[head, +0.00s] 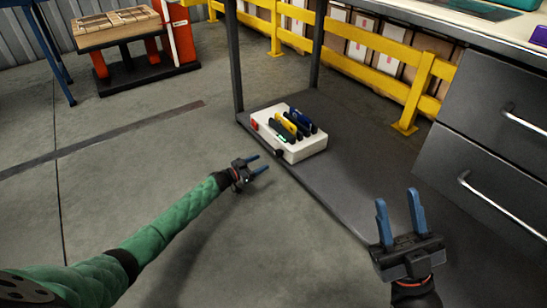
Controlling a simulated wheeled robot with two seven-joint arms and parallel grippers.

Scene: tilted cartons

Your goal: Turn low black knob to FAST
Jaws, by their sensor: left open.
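A white box-shaped device (300,150) sits on the low dark shelf near its front edge. Its low black knob (279,153) sticks out at the bottom of the side facing me. The FAST marking is too small to read. My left gripper (262,163) is open and empty, just left of and below the knob and apart from it, its fingers pointing towards it. My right gripper (398,197) is open and empty, far to the right of the device, fingers pointing up.
The device carries a red switch (255,125), a small green display (282,138) and yellow and dark blue upright parts. The dark shelf (350,170) is bare right of it. A table leg (235,60) stands behind. Drawers (480,180) stand at right.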

